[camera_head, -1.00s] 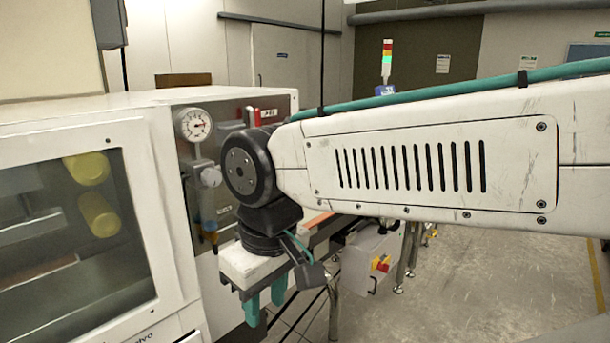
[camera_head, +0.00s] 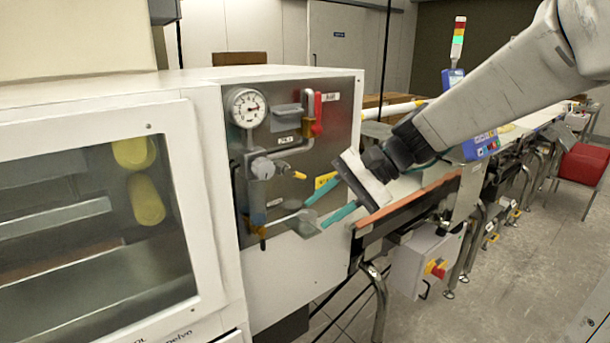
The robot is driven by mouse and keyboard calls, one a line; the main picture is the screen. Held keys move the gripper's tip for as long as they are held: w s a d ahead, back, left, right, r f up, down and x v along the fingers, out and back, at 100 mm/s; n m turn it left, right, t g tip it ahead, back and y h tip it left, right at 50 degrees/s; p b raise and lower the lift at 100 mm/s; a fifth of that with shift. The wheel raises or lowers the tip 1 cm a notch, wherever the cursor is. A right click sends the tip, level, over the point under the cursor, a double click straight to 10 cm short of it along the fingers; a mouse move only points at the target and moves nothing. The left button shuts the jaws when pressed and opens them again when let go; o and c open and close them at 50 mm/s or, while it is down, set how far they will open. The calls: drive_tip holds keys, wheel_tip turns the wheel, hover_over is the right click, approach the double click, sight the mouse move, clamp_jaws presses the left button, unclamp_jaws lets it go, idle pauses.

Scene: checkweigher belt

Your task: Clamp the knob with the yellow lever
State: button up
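A pale grey round knob (camera_head: 263,168) sticks out of the metal panel below the pressure gauge. A small yellow lever (camera_head: 298,175) shows just right of the knob, pointing right. From here I cannot tell whether it is tight or loose. My gripper (camera_head: 316,214) is right of and below the knob, with its two teal fingers pointing left toward the panel. The fingers are spread apart with nothing seen between them.
The metal panel (camera_head: 350,100) also carries a gauge (camera_head: 249,108), a red lever (camera_head: 318,112), a yellow label (camera_head: 325,181) and a thin grey piece (camera_head: 285,217) near the fingertips. The conveyor edge (camera_head: 425,195) runs right, beneath my gripper. A grey box with a red button (camera_head: 412,265) hangs below.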

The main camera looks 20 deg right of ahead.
sight(302, 175)
drive_tip(key=w+d+m+t+y, duration=0.3)
drive_tip(key=w+d+m+t, duration=0.4)
drive_tip(key=w, duration=0.7)
drive_tip(key=shift+g, duration=0.5)
drive_tip(key=x, duration=0.4)
drive_tip(key=w+x, duration=0.1)
drive_tip(key=x, duration=0.1)
drive_tip(key=shift+w+d+f, duration=0.1)
drive_tip(key=shift+w+f, duration=0.1)
drive_tip(key=shift+f, duration=0.15)
clamp_jaws()
